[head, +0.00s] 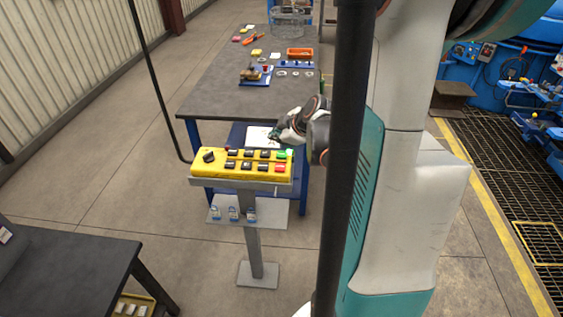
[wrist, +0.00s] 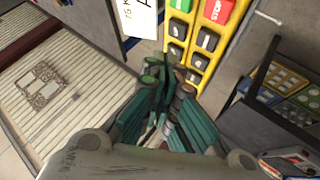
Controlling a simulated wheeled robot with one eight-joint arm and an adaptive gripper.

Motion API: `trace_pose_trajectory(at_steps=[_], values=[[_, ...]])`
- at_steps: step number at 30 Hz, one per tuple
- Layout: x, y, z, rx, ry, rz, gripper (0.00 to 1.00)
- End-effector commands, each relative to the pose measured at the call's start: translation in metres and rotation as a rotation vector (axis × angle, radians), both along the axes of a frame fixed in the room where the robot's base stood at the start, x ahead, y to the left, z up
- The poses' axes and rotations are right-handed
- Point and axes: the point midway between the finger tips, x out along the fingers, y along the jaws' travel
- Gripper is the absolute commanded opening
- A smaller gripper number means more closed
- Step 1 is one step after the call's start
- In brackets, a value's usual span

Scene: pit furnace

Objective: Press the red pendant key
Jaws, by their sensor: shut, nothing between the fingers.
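The yellow pendant box (head: 222,168) lies on top of a grey stand, its face up. The red key (head: 280,168) is at its right end, beside the green key (head: 282,155). In the wrist view the red key (wrist: 217,11), with white lettering, sits at the top edge, right of the green key (wrist: 182,5). Black keys (wrist: 207,40) run down from them. My gripper (head: 273,136) is above and behind the right end of the pendant in the head view. In the wrist view its teal fingers (wrist: 165,85) are shut and empty, apart from the red key.
A grey shelf (head: 270,212) with several small padlock-like items hangs on the stand. A dark workbench (head: 215,90) with parts stands behind. Another dark table (head: 70,265) is at lower left. A dark vertical pole (head: 350,130) crosses the head view.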

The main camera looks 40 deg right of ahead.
Motion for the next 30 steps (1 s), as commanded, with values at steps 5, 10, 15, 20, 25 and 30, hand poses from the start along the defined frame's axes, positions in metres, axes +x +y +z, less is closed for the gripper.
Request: trace_pose_trajectory(at_steps=[5, 10, 15, 20, 25, 30], values=[[0.000, 0.000, -0.001, 0.000, 0.000, 0.000, 0.00], [0.000, 0.000, -0.005, 0.000, 0.000, 0.000, 0.00], [0.000, 0.000, -0.017, 0.000, 0.000, 0.000, 0.00], [0.000, 0.000, -0.037, 0.000, 0.000, 0.000, 0.00], [0.001, -0.001, -0.060, 0.000, 0.000, 0.000, 0.00], [0.000, 0.000, -0.081, 0.000, 0.000, 0.000, 0.00]])
